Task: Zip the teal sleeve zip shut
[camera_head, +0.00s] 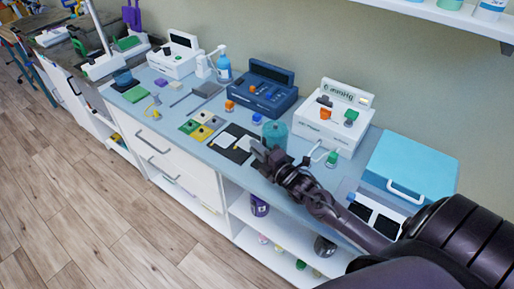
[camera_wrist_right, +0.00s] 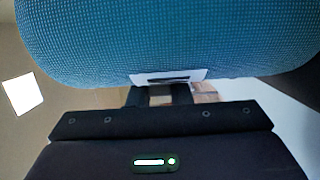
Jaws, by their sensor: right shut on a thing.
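The teal sleeve (camera_head: 275,133) is a rounded upright teal piece on the counter, just behind my right gripper (camera_head: 262,155). In the right wrist view the teal sleeve (camera_wrist_right: 165,40) fills the top as textured fabric, with a white tag with a dark slot (camera_wrist_right: 168,77) at its lower edge. My right gripper (camera_wrist_right: 160,95) is shut at that edge, on what seems to be the teal sleeve zip. The zip's teeth and slider are hidden, so how far it is closed cannot be told. My left gripper is not in view.
Behind stand a dark blue case (camera_head: 262,90) and a white box (camera_head: 333,115). A light blue box (camera_head: 410,165) stands to the right. Small coloured squares and a black mat (camera_head: 233,143) lie left of my gripper. The shelf (camera_head: 450,15) overhangs at top right.

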